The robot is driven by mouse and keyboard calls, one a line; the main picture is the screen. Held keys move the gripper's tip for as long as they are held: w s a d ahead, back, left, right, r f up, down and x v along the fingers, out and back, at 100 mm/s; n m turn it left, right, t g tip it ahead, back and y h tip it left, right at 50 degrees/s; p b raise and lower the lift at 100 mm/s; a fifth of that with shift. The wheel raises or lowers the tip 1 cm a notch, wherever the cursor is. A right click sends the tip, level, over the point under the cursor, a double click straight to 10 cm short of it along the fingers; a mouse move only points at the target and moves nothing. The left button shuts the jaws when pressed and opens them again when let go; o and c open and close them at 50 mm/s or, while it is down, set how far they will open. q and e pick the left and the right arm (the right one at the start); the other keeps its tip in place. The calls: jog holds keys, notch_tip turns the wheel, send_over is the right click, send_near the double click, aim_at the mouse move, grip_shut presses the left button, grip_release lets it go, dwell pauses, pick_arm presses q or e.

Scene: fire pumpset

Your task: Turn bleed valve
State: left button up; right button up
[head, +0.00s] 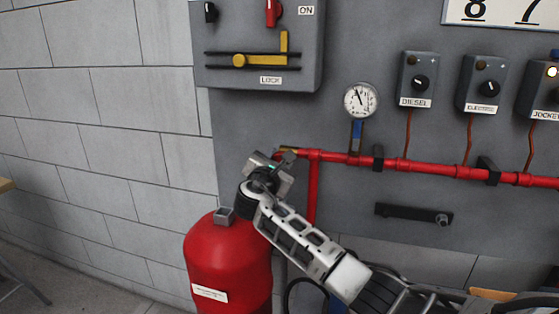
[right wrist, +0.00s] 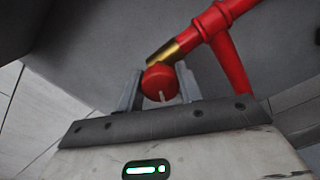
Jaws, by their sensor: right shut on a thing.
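The bleed valve (right wrist: 160,81) is a red round knob with a pale line on its face, seen in the right wrist view. It sits on a brass stem (right wrist: 164,54) at the end of a red pipe (right wrist: 215,22). In the head view my right gripper (head: 273,163) is at the left end of the red pipe (head: 335,157) and hides the knob. In the right wrist view my right gripper (right wrist: 159,84) has one finger on each side of the knob and is shut on it. The pale line points down in that view. My left gripper is not in view.
A red tank (head: 228,262) stands below my right gripper. A pressure gauge (head: 360,100) with a blue-handled valve (head: 357,134) is above the pipe. A grey box with a yellow lever (head: 283,48) hangs upper left. Control boxes (head: 417,80) line the right of the panel.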

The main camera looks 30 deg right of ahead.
jog(key=shift+f, duration=0.1)
jog(key=o, duration=1)
jog(key=shift+a, duration=0.1)
pick_arm(q)
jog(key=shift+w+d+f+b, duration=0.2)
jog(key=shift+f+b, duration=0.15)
jog(key=shift+b, duration=0.65)
pick_arm(e)
jog(key=v, duration=1.6)
